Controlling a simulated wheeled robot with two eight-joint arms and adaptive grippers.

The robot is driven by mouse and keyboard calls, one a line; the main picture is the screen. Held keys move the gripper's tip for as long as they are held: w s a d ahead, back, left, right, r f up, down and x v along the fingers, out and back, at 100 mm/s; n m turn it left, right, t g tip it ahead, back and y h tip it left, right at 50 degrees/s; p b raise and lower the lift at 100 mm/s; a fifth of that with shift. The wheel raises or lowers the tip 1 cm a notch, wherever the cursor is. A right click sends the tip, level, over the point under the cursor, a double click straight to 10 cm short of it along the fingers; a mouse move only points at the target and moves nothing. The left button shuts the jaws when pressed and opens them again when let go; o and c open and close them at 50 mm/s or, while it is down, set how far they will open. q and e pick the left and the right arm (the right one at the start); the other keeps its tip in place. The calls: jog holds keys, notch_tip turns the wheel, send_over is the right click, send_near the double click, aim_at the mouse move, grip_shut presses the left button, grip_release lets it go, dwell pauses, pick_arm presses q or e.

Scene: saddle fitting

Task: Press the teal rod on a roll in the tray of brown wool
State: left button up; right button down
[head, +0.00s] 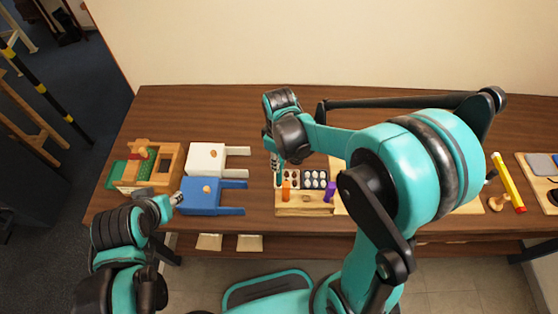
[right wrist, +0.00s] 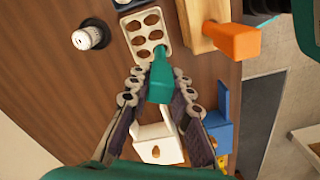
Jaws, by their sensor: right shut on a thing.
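My right gripper (right wrist: 159,78) is shut on the teal rod (right wrist: 161,88) in the right wrist view. The rod's far end overlaps the near right corner of the white tray (right wrist: 144,29), whose pockets hold several rolls of brown wool (right wrist: 152,20). I cannot tell whether the rod's tip touches a roll. In the head view, my right gripper (head: 275,163) is over the left side of the wooden holder, beside the brown wool tray, and the rod there is mostly hidden. My left gripper (head: 176,199) is at the left of the blue box; its jaws are too small to read.
An orange handle (head: 286,190) and a purple handle (head: 330,191) stand at the front of the wooden holder (head: 304,209). A white box (head: 207,158) and blue box (head: 199,196) stand left. A white knob (right wrist: 94,36) is near the tray.

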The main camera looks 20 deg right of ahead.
jog(key=shift+f+b, duration=0.45)
jog(key=shift+f, duration=0.05)
dwell(1.2)
